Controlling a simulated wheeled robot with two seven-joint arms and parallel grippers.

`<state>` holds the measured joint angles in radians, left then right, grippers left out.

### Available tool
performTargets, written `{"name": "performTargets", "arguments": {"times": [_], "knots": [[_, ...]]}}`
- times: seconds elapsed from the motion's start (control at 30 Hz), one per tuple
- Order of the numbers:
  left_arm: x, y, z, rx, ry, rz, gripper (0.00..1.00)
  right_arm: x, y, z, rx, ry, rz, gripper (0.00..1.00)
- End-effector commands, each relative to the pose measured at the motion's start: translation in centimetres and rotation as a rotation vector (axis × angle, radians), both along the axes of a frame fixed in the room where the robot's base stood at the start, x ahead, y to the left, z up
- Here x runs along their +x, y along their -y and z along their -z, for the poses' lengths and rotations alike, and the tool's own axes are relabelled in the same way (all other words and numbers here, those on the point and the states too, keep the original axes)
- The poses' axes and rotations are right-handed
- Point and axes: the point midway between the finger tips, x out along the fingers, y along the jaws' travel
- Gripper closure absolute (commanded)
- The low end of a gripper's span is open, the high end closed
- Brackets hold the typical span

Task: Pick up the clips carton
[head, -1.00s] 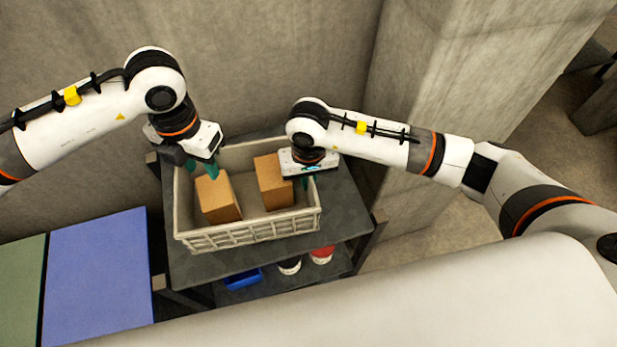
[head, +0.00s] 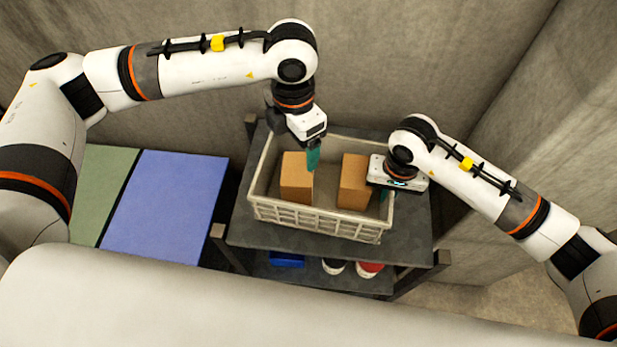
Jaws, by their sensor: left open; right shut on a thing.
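Two plain brown cartons stand in a pale crate (head: 315,222): a left carton (head: 296,180) and a right carton (head: 353,183). No label is readable, so I cannot tell which is the clips carton. My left gripper (head: 313,160) is open over the crate, its teal fingers close to the left carton's right edge. I cannot tell whether they touch it. My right gripper (head: 384,197) is at the crate's right end, shut on the crate's right wall; its hand hides part of that rim. It is beside the right carton.
The crate stands on the dark top shelf of a rack (head: 405,232). A blue item (head: 287,260), a dark-and-white round item (head: 334,266) and a red-and-white one (head: 370,269) are on the shelf below. Blue (head: 165,205) and green (head: 103,185) surfaces lie left. Walls stand behind and right.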

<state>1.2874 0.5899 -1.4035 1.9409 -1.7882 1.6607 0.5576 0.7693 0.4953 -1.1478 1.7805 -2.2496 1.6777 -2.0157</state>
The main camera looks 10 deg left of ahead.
Motion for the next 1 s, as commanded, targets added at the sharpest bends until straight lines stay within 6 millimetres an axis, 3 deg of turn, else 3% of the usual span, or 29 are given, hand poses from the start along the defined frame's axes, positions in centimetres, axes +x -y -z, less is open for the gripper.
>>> {"name": "performTargets", "arguments": {"times": [0.7, 1.0], "knots": [[0.1, 0.1, 1.3, -0.002, 0.0, 1.672, 0.15, 0.0, 0.0, -0.1, -0.001, 0.001, 0.001, 1.0], [0.1, 0.1, 1.6, -0.001, -0.001, 2.154, 0.15, 0.0, 0.0, -0.1, -0.001, 0.001, 0.001, 1.0]]}}
